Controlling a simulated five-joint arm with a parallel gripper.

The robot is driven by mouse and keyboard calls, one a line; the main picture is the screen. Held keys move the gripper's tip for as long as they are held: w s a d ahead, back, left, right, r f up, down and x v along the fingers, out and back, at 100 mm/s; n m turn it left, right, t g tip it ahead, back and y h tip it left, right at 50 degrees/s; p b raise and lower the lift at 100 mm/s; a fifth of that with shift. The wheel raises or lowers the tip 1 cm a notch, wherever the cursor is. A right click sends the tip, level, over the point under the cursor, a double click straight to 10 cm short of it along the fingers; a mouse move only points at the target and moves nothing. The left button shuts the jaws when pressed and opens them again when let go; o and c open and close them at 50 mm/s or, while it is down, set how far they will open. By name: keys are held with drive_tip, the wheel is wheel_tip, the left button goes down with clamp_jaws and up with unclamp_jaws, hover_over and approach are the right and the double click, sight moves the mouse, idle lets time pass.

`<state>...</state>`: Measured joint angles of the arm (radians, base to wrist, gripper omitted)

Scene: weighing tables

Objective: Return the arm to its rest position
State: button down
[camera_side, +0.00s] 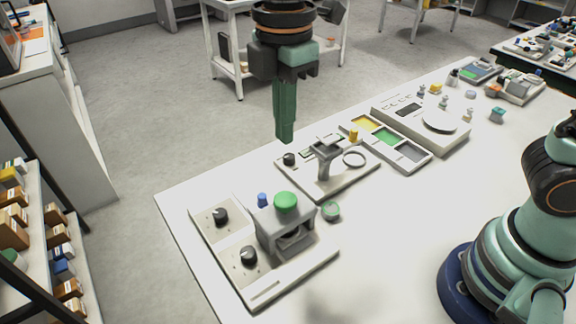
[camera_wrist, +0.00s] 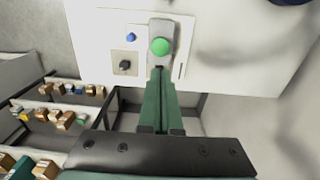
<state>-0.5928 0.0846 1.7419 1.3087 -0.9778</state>
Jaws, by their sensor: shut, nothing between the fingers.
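My gripper (camera_side: 285,138) hangs pointing down in the side view, its green fingers together and empty. It is in the air near the table's left edge, above and behind the stand with a ring. In the wrist view the shut fingers (camera_wrist: 159,72) reach up the middle of the picture, their tips just below the green button in the image. The white table (camera_side: 480,190) lies below. My arm's base stands on the table at the right of the side view.
A grey press with a green knob (camera_side: 286,202) stands on a white panel with black dials. Behind it are the ring stand (camera_side: 324,170), a tray of coloured pads (camera_side: 388,136) and a scale (camera_side: 438,120). Shelves with small boxes (camera_side: 14,217) stand at left. The table's front middle is clear.

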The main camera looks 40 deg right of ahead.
idle(0.4)
drive_tip(key=s+d+m+t, duration=0.1)
drive_tip(key=d+m+t, duration=0.1)
drive_tip(key=d+m, duration=0.7)
drive_tip(key=s+d+m+t, duration=0.2)
drive_tip(key=d+m+t, duration=0.1)
drive_tip(key=d+m, duration=0.6)
drive_tip(key=d, duration=0.3)
drive_tip(key=shift+s+d+t, duration=0.25)
drive_tip(key=shift+d+t, duration=0.05)
